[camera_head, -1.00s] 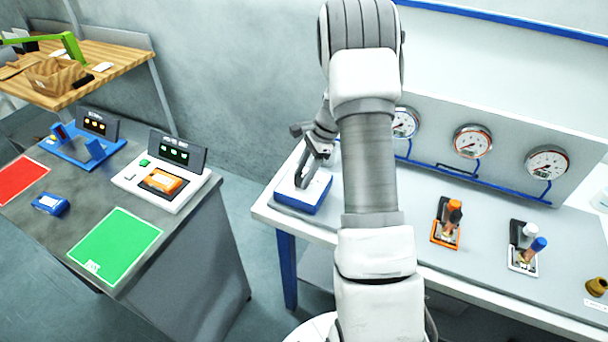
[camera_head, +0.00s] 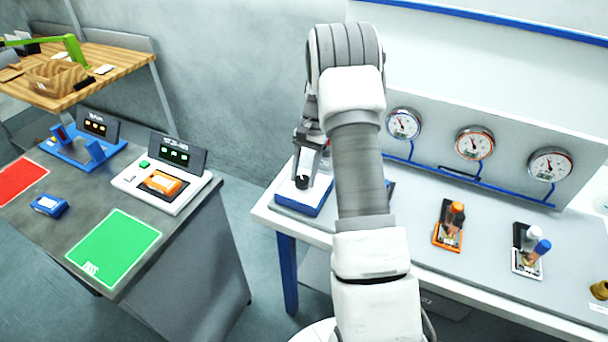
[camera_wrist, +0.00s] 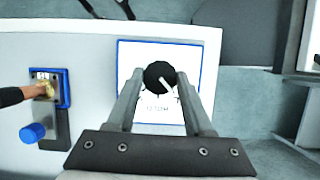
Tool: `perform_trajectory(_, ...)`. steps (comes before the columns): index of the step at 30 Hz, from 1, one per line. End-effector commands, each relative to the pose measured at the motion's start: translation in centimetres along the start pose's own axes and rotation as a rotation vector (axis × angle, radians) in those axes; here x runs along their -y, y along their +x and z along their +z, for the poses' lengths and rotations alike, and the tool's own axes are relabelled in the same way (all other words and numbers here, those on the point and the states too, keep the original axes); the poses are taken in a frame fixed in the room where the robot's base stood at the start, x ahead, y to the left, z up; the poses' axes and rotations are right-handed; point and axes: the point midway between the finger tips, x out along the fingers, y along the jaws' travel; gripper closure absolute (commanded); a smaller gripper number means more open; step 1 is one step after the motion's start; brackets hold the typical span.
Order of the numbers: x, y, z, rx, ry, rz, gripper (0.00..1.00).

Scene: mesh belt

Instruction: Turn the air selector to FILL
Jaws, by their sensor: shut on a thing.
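The air selector is a black round knob (camera_wrist: 159,75) with a white pointer line, on a white panel with a blue edge (camera_wrist: 198,57). In the wrist view the pointer slants toward the lower right; the lettering under the knob is too small to read for sure. In the head view the knob (camera_head: 302,181) sits on top of a blue and white box (camera_head: 311,205) at the left end of the bench. My gripper (camera_wrist: 157,78) is shut on the knob from above, one finger on each side. My arm covers part of the bench.
Right of the box, the white bench (camera_head: 405,225) carries an orange-framed valve (camera_head: 446,236) and a white-framed valve with a blue knob (camera_head: 527,262). Several gauges (camera_head: 474,143) and blue pipes stand behind. A separate grey table (camera_head: 75,192) is at the left.

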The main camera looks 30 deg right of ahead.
Motion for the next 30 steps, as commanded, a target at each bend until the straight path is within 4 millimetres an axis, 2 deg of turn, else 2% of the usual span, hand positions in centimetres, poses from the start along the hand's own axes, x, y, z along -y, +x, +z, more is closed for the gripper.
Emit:
perform_trajectory(18, 0.10, -0.04, 0.11, 0.002, -0.041, 0.016, 1.00)
perform_trajectory(19, 0.10, -0.04, 0.12, 0.002, -0.040, 0.016, 0.45)
perform_trajectory(23, 0.08, -0.03, 0.09, 0.001, -0.039, 0.016, 0.21)
perform_trajectory(24, 0.08, -0.02, 0.08, 0.001, -0.039, 0.016, 0.18)
perform_trajectory(30, 0.05, 0.00, 0.04, 0.001, -0.038, 0.016, 0.18)
